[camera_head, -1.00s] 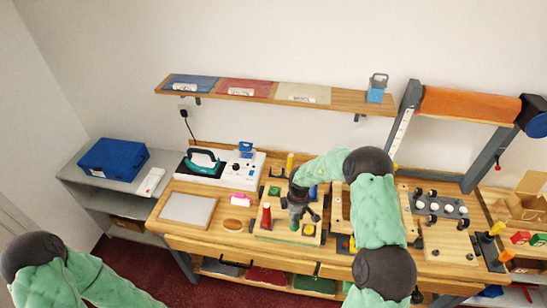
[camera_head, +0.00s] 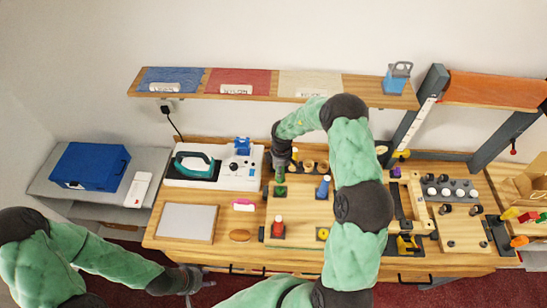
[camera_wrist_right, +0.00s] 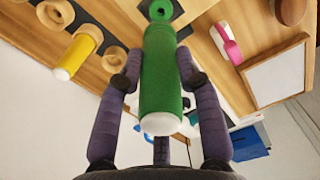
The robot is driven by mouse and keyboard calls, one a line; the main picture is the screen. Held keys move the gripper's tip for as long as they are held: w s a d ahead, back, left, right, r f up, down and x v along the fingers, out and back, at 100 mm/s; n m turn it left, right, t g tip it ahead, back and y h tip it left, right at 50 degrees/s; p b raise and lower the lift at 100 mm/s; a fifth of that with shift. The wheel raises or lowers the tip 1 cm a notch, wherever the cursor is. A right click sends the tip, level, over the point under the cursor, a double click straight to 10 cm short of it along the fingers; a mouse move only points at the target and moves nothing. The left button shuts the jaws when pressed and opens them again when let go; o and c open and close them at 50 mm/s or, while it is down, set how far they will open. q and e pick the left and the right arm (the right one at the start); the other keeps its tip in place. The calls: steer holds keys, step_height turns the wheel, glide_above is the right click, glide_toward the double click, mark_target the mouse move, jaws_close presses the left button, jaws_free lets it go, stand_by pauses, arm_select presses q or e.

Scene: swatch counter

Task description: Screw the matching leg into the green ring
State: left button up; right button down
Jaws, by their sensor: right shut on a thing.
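My right gripper (camera_head: 281,163) is shut on an upright green leg (camera_head: 280,175) with a pale end. The wrist view shows its fingers (camera_wrist_right: 160,95) on both sides of the green leg (camera_wrist_right: 160,75). The green ring (camera_head: 280,191) is on the wooden board just below the leg. In the wrist view, the leg's far end lies close to the green ring (camera_wrist_right: 159,9), whose dark hole still shows; I cannot tell if they touch. My left gripper (camera_head: 188,281) is low at the front of the table, away from the board; its jaws are unclear.
A yellow leg (camera_wrist_right: 75,55) stands among wooden holders. A pink item (camera_head: 243,205) and a grey panel (camera_head: 186,221) lie to the left.

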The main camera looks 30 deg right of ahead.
steer(key=shift+s, duration=0.5)
steer(key=shift+s+f+b, duration=0.1)
steer(key=shift+f+b, duration=0.15)
steer(key=shift+b, duration=0.2)
steer(key=f+b, duration=0.2)
steer(key=shift+w+f, duration=0.35)
steer(key=shift+f+b, duration=0.35)
steer(key=shift+b, duration=0.05)
steer(key=shift+s+f+b, duration=0.15)
steer(key=shift+f+b, duration=0.25)
steer(key=shift+f, duration=0.55)
arm_select(q)
steer(key=f, duration=0.4)
steer(key=shift+s+f, duration=0.15)
steer(key=shift+s, duration=0.25)
steer(key=shift+r, duration=0.2)
